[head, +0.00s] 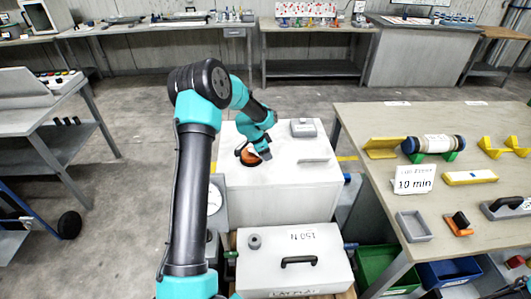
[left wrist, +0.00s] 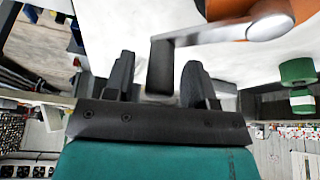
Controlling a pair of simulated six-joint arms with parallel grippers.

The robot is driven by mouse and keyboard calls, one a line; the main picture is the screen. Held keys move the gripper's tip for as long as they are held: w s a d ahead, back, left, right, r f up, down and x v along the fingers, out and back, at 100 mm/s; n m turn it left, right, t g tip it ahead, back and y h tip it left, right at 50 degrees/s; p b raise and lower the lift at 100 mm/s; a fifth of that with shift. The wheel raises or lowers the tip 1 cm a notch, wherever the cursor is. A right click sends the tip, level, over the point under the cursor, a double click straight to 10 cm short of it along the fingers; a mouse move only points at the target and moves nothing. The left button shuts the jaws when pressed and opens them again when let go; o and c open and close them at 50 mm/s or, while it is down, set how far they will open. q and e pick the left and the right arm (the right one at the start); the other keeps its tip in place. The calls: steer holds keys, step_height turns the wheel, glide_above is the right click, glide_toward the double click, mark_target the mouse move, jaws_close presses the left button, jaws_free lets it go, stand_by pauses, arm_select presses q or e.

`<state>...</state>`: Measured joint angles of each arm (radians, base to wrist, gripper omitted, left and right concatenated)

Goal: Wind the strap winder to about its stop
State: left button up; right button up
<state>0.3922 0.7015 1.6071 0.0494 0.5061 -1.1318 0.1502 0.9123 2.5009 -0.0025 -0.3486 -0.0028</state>
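The strap winder's orange drum (head: 249,157) sits on the left part of the white box top, partly hidden by my left wrist. In the left wrist view the orange part (left wrist: 232,8) shows at the top edge, with a metal crank arm (left wrist: 215,34) running left from its hub. A dark handle grip (left wrist: 160,66) hangs from the crank's end. My left gripper (left wrist: 157,78) is open, with the grip between its two fingers and a gap visible on both sides. In the head view its fingertips are hidden by the wrist. My right gripper is not in view.
The white box (head: 268,195) also carries a grey block (head: 303,128) and a flat handle (head: 314,161). A lower box (head: 294,262) marked 150 N stands in front. A table (head: 365,122) at the right holds a cylinder (head: 438,143) on green supports and a 10 min sign (head: 413,181).

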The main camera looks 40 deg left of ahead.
arm_select(q)
jaws_close()
steer(key=shift+s, duration=0.15)
stand_by(0.4)
